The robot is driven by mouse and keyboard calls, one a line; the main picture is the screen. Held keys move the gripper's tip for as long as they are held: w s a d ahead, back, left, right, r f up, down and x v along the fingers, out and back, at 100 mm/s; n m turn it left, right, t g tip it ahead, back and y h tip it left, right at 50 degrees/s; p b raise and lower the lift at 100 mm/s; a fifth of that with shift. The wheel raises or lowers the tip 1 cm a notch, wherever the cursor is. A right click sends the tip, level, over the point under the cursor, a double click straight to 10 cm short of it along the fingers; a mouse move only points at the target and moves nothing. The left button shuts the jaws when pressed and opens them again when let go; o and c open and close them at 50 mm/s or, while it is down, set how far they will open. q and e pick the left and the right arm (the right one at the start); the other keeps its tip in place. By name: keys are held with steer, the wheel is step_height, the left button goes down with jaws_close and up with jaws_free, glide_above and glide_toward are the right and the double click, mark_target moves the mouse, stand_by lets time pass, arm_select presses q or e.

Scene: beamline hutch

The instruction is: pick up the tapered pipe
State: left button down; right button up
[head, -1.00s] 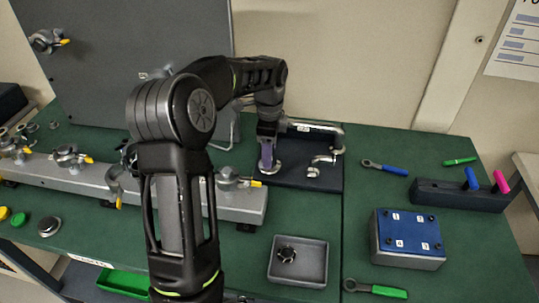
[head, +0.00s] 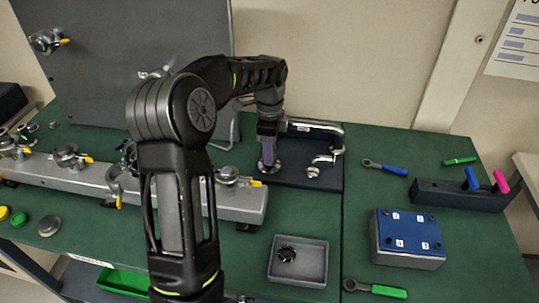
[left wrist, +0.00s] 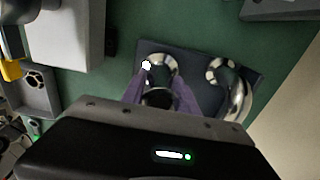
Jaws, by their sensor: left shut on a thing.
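My left gripper (head: 268,158), with purple fingers, points down over the left part of a dark mat (head: 293,178) at the back of the bench. It is shut on the tapered pipe, which is mostly hidden by the fingers. The pipe's shiny lower flange (head: 266,167) shows below the fingertips, at or just above the mat; I cannot tell if they touch. In the left wrist view the fingers (left wrist: 162,98) close on both sides of the upright pipe, with its metal flange (left wrist: 161,62) beyond them. My right gripper is not in view.
A grey rail with clamps (head: 235,204) runs along the left. A grey tray (head: 298,275), a blue-topped block (head: 409,232) and wrenches stand in front and right.

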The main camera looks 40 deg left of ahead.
arm_select(q)
steer(key=shift+r, duration=0.15)
steer(key=shift+r, duration=0.35)
step_height(320, 180, up, 6)
steer(key=shift+f+b, duration=0.1)
steer(key=shift+b, duration=0.5)
step_height(320, 180, up, 3)
steer(key=shift+r+p, duration=0.2)
steer(key=shift+p, duration=0.65)
steer(key=shift+f, duration=0.1)
